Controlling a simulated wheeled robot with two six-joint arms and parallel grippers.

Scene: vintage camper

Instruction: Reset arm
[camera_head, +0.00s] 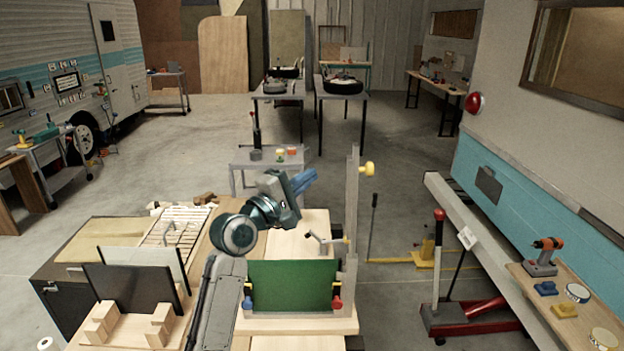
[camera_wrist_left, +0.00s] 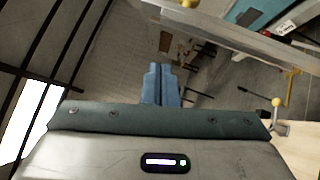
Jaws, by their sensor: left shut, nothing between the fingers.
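My left arm (camera_head: 225,285) comes up from the bottom of the head view and bends over the wooden workbench. My left gripper (camera_head: 304,181) is raised at the arm's end, pointing away and to the right. Its blue fingers (camera_wrist_left: 161,84) are together and empty in the left wrist view, with the floor far behind them. My right gripper is not in view.
Below the gripper, a green panel (camera_head: 292,286) stands in a wooden fixture beside a tall grey post (camera_head: 352,220). A dark panel (camera_head: 132,288) stands in wooden blocks at left. A grey table (camera_head: 267,162) stands beyond.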

